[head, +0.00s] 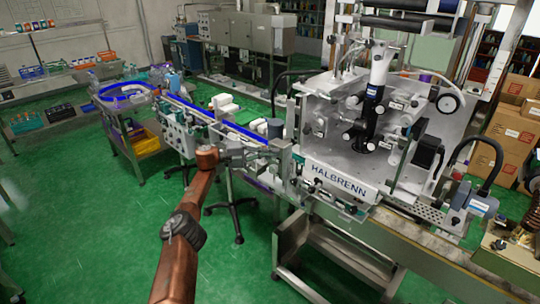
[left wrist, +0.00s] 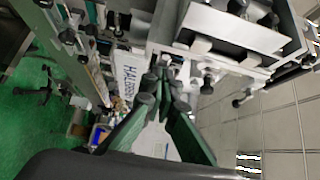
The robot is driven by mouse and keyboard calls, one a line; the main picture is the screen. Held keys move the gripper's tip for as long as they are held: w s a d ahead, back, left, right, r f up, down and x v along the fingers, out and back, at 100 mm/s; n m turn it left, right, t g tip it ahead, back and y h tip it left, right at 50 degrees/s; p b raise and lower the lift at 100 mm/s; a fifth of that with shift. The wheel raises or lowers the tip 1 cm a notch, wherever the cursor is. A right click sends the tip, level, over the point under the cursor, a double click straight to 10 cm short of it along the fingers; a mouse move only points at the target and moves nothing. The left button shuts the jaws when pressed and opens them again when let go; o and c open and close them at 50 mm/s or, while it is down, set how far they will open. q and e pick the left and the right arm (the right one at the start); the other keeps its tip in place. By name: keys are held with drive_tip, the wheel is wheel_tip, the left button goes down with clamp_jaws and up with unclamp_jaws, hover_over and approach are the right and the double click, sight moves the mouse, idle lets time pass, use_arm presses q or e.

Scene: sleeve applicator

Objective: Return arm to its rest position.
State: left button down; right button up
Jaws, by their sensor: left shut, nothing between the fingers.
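My left arm reaches up from the bottom of the head view. Its left gripper (head: 258,153) is small there, beside the left end of the white HALBRENN machine (head: 340,172) and the conveyor's near end. In the left wrist view the fingers of the left gripper (left wrist: 162,78) come together, shut with nothing held. The machine's lettered front panel (left wrist: 126,76) shows just beyond and left of the fingers. I cannot tell from these views whether the gripper touches the machine. My right gripper is in neither view.
A blue-edged conveyor (head: 205,115) runs from the machine to the back left. A metal chute (head: 318,255) stands below the machine's front. Cardboard boxes (head: 513,125) stand at the right. Green floor (head: 90,235) is clear at the lower left.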

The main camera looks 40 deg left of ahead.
use_arm(q)
drive_tip(key=shift+s+a+b, duration=0.15)
drive_tip(key=shift+a+b, duration=0.2)
drive_tip(key=shift+a, duration=0.3)
drive_tip(key=shift+f, duration=0.1)
